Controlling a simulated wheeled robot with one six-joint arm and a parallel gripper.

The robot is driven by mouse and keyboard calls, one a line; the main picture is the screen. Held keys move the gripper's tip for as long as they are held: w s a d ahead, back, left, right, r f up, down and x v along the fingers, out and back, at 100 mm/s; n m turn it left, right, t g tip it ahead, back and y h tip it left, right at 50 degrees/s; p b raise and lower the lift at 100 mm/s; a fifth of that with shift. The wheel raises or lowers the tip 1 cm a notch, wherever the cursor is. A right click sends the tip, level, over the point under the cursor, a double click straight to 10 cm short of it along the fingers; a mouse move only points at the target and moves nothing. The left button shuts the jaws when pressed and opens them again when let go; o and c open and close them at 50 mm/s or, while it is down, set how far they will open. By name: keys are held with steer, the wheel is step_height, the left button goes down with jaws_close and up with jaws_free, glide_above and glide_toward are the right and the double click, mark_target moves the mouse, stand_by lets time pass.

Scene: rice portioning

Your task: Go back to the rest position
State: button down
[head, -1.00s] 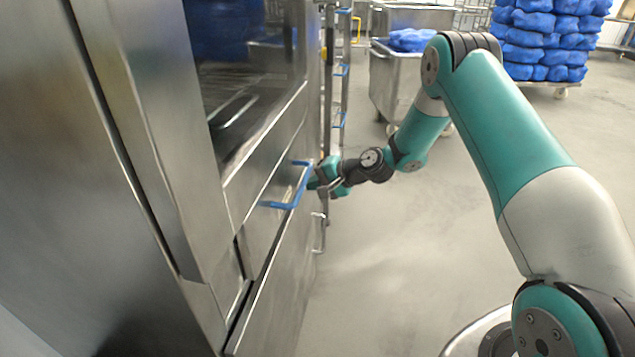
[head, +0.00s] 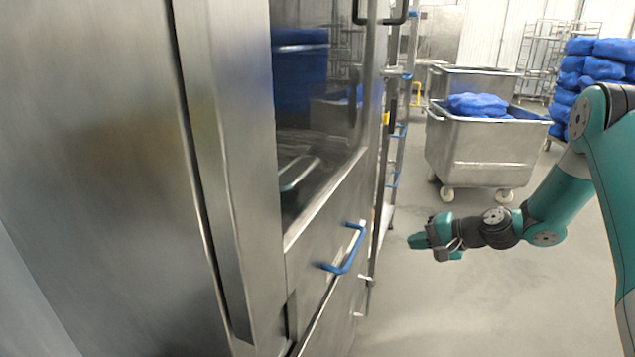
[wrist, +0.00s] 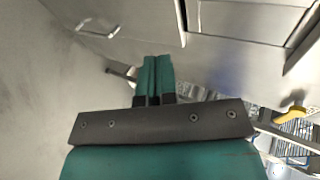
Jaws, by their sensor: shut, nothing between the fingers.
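My gripper (head: 432,241) is in the head view, right of the steel machine (head: 230,180) and clear of it. Its green fingers are together with nothing between them, and they also show closed in the wrist view (wrist: 157,78). The blue handle (head: 348,252) on the machine's lower front is to the left of my gripper, with a gap of bare floor between them. My arm reaches in from the right edge of the head view.
A wheeled steel cart (head: 485,150) with blue bags (head: 478,105) stands behind my arm. Stacked blue bags (head: 590,75) are at the far right. A rack with blue rungs (head: 397,150) stands beside the machine. The floor (head: 440,310) below my gripper is clear.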

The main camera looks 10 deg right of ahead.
steer(key=s+a+r+n+g, duration=0.35)
steer(key=s+a+r, duration=0.2)
steer(key=a, duration=0.25)
steer(key=s+a+r+n+g, duration=0.2)
steer(key=s+a+r+n, duration=0.3)
steer(key=a+r, duration=0.25)
steer(key=s+a+r+n+g+h, duration=0.1)
steer(key=s+a+r+n, duration=0.15)
steer(key=s, duration=0.55)
steer(key=s+a+r+n+g+h, duration=0.1)
steer(key=s+n+h, duration=0.15)
steer(key=s, duration=0.45)
steer(key=s+a+r+n+g+h, duration=0.1)
steer(key=s+r+n, duration=0.15)
steer(key=s, duration=0.55)
step_height(320, 180, up, 17)
steer(key=p, duration=1.7)
steer(key=shift+w+a, duration=0.2)
steer(key=shift+w, duration=0.25)
steer(key=shift+r+t, duration=0.1)
steer(key=shift+t, duration=0.15)
